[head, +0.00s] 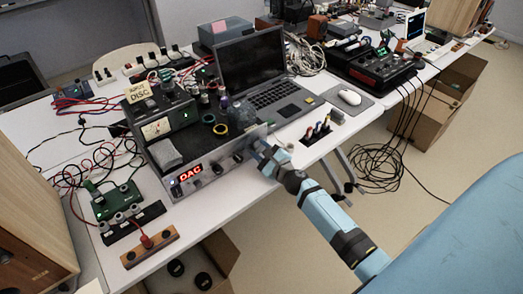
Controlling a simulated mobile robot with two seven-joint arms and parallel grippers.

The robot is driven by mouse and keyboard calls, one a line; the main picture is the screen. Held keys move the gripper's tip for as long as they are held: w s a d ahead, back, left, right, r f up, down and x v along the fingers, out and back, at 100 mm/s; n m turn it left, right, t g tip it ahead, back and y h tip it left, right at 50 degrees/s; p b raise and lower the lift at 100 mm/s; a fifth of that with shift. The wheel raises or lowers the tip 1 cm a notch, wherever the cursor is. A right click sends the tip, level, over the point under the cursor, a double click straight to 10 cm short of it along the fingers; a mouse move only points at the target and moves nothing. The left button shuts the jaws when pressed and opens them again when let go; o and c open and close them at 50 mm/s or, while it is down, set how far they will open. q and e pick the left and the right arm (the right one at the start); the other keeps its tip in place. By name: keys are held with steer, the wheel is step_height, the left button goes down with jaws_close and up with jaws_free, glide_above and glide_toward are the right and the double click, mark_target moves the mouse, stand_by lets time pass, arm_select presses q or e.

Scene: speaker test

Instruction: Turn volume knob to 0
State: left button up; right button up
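A silver-fronted audio unit (206,178) with a red "DAC" display (190,173) stands near the table's front edge. Small dark knobs (218,169) show on its front panel to the right of the display. Which one is the volume knob, and where it points, is too small to tell. My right gripper (259,149) is at the right end of this panel, its arm coming from the lower right. It hides that end of the panel. Whether its fingers touch a knob or are open or shut cannot be made out. My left gripper is not in view.
An open laptop (256,68) stands behind the unit. Tools in a small holder (317,132) and a mouse (349,97) lie to the right. A green circuit board (116,200) with cables is at the left.

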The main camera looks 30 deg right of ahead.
steer(key=shift+f+n+b, duration=0.1)
steer(key=shift+n+b, duration=0.25)
steer(key=shift+n, duration=0.55)
steer(key=o, duration=0.7)
steer(key=shift+c, duration=0.2)
steer(key=shift+o, duration=1.3)
